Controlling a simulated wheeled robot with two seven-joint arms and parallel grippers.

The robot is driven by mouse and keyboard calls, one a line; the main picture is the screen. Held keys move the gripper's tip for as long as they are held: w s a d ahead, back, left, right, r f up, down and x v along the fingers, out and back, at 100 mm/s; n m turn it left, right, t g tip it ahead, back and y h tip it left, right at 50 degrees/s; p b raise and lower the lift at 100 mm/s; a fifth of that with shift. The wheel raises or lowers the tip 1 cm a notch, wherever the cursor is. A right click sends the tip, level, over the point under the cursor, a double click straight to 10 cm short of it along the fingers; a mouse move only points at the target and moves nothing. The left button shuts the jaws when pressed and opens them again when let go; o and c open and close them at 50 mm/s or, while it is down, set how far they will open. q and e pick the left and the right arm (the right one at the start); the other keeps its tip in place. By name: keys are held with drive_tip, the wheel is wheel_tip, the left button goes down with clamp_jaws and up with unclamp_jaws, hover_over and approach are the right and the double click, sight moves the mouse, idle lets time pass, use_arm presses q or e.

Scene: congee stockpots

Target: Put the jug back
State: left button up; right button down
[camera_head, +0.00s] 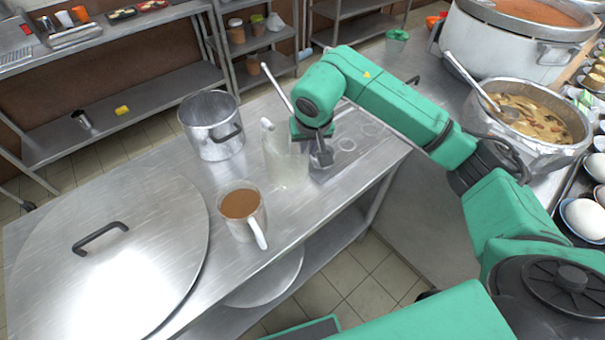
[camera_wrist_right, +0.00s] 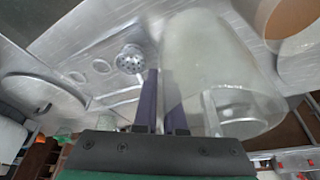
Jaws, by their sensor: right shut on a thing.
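A translucent, pale jug (camera_head: 283,166) is upright at the middle of the steel table (camera_head: 180,160). It fills much of the right wrist view (camera_wrist_right: 205,65). My right gripper (camera_head: 313,152) is at the jug's right side, shut on it; its dark fingers (camera_wrist_right: 162,100) lie against the jug's side in the wrist view. The exact grip is partly hidden by the gripper. I cannot tell whether the jug's base touches the table. A second jug (camera_head: 241,211) with brown liquid and a white handle stands nearer me. My left gripper is not in view.
An open steel pot (camera_head: 211,126) stands behind the jugs, and a large round lid (camera_head: 110,250) lies at left. Large congee pots (camera_head: 525,125) stand on the right counter.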

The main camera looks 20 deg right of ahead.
sight(309, 164)
drive_tip(key=f, duration=0.3)
drive_tip(key=f+p, duration=0.1)
drive_tip(key=f, duration=0.3)
drive_tip(key=f+p, duration=0.1)
drive_tip(key=f, duration=0.3)
drive_tip(key=shift+w+f, duration=0.1)
drive_tip(key=shift+w, duration=0.15)
drive_tip(key=shift+f, duration=0.1)
drive_tip(key=c, duration=1.1)
unclamp_jaws()
drive_tip(key=shift+o, duration=0.7)
drive_tip(key=shift+w+f, duration=0.1)
drive_tip(key=b+v, duration=0.2)
drive_tip(key=v, duration=1)
